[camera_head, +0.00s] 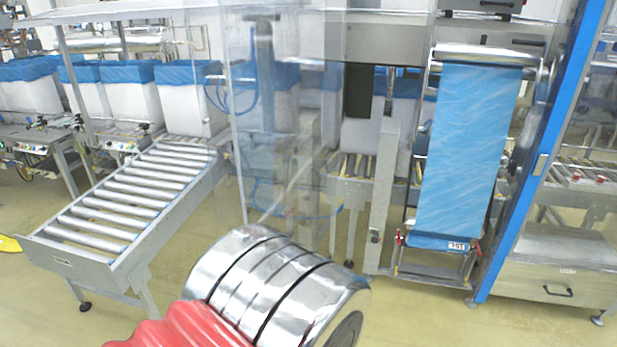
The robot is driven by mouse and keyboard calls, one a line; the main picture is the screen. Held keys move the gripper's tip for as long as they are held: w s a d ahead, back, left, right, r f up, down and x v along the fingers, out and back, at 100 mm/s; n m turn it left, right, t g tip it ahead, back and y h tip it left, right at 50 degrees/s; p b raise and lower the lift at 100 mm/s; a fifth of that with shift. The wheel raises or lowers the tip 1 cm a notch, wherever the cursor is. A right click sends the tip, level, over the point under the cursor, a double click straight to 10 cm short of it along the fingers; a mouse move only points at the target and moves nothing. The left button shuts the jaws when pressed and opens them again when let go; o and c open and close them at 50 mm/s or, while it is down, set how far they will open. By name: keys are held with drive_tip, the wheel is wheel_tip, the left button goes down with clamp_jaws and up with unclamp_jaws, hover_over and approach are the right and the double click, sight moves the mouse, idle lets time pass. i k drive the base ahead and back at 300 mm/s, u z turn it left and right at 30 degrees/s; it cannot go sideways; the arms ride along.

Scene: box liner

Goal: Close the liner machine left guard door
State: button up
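The liner machine stands in the middle and right, with a hanging sheet of blue liner film (468,150) in its opening. A clear guard panel (240,150) stands left of the opening, and the conveyor and boxes show through it. It looks like the left guard door, but its edges are faint and I cannot tell its exact angle. A blue upright frame (540,150) borders the opening on the right. My arm, chrome with a red sleeve, rises from the bottom centre in front of the machine. My gripper does not show, and whether anything touches the panel cannot be seen.
A roller conveyor (125,200) runs on the left, its near end and legs jutting toward me. White boxes (130,100) with blue liners line the back left. A grey cabinet (560,265) stands at right. Yellowish floor (410,320) is clear in front of the machine.

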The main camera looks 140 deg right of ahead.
sight(318, 225)
drive_tip(key=z, duration=2.15)
drive_tip(key=i, duration=1.15)
drive_tip(key=z, duration=1.15)
